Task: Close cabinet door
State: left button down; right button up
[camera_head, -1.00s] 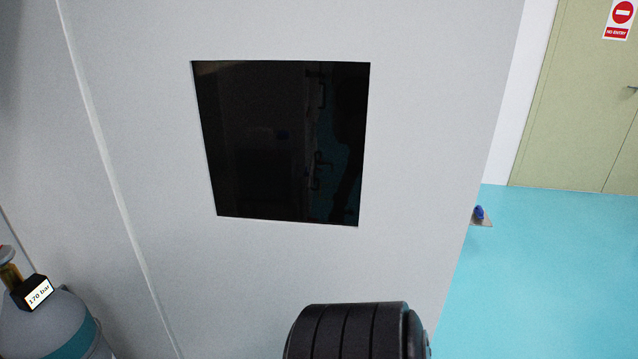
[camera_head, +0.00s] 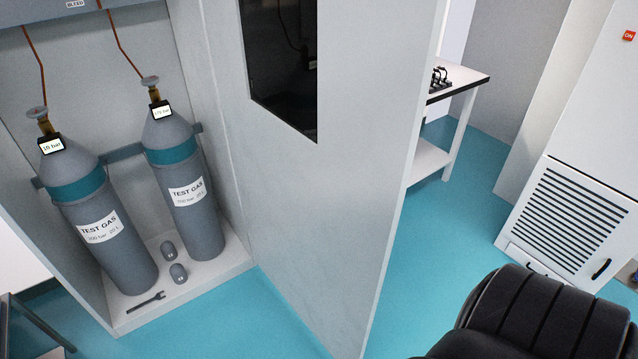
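The cabinet door (camera_head: 290,190) is a large light grey panel with a dark window (camera_head: 278,60). It stands swung open, its hinge side at the cabinet's right wall and its free edge toward the right of the view. The open cabinet (camera_head: 235,262) is at the left. It holds two grey gas cylinders, a left one (camera_head: 112,262) reading 10 bar and a right one (camera_head: 205,230), held by a wall bracket. A black ribbed part of my own arm shows at the bottom right, apart from the door in the picture. Neither gripper is in view.
Two small grey caps (camera_head: 178,273) and a wrench (camera_head: 146,301) lie on the cabinet floor. A white table (camera_head: 462,80) stands behind the door. A white unit with a louvred vent (camera_head: 568,215) is at the right. Blue floor (camera_head: 440,225) is clear between door and unit.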

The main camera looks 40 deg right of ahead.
aim_at(323, 102)
jog(key=k+l, duration=0.1)
jog(key=l, duration=0.3)
jog(key=k+l+u, duration=0.1)
jog(key=l, duration=0.25)
jog(key=k+l, duration=0.1)
jog(key=l, duration=0.3)
jog(key=k+l+u, duration=0.1)
jog(key=l, duration=0.25)
jog(key=k+l, duration=0.15)
jog(key=l, duration=0.25)
jog(key=l+u, duration=0.1)
jog(key=l, duration=0.9)
